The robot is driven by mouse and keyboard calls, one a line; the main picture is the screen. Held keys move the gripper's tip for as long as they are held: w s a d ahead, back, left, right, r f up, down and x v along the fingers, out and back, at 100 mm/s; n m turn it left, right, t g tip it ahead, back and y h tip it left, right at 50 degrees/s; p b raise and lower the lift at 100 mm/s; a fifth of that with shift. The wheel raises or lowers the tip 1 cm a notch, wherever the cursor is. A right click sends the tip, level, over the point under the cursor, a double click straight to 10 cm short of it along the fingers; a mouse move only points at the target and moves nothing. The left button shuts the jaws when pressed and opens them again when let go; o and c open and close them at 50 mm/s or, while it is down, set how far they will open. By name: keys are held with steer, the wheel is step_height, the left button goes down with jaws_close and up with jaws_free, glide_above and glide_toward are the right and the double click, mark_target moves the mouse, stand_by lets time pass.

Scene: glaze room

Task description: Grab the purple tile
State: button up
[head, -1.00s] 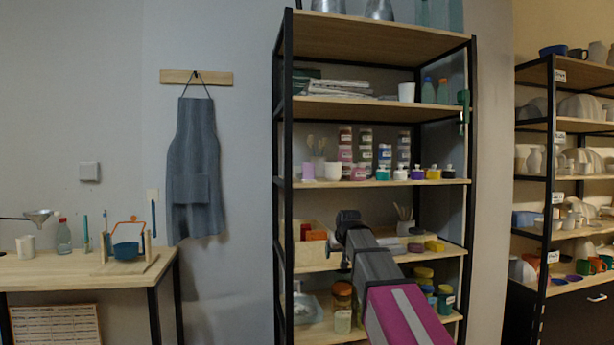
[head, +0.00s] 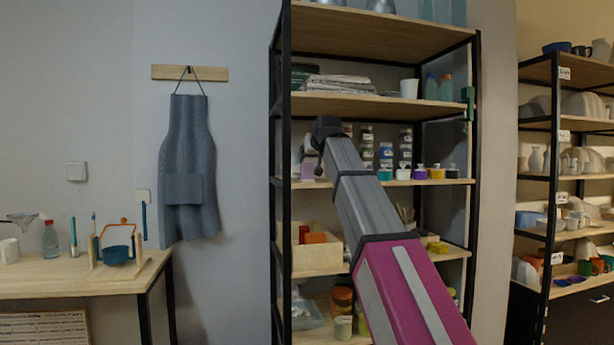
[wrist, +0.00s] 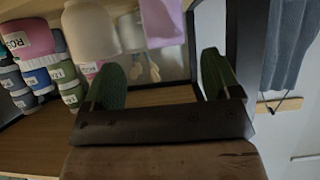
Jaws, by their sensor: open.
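The purple tile, a pale lavender piece, shows at the left end of the middle shelf in the head view (head: 308,171). It also shows at the top of the wrist view (wrist: 163,20), just beyond my gripper (wrist: 160,82). My gripper's two green fingers are apart, with nothing between them. In the head view my gripper (head: 308,148) is at the shelf's left side, close to the tile and partly behind my wrist. Whether a finger touches the tile I cannot tell.
A pale cup (wrist: 92,30) stands close beside the tile. Labelled jars (wrist: 28,40) are farther along the shelf. The rack's black post (head: 282,200) is close on the left. A wooden bin (head: 318,258) sits one shelf below. An apron (head: 190,170) hangs on the wall.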

mark_target(308, 166)
steer(key=x, duration=0.4)
steer(key=shift+w+a+f, duration=0.1)
steer(key=shift+w+f, duration=0.1)
steer(key=shift+w, duration=0.1)
steer(key=shift+a+x, duration=0.15)
steer(key=shift+x, duration=1.2)
steer(key=shift+a+x, duration=0.1)
steer(key=shift+x, duration=1.25)
steer(key=shift+s, duration=0.1)
steer(key=c, duration=1.1)
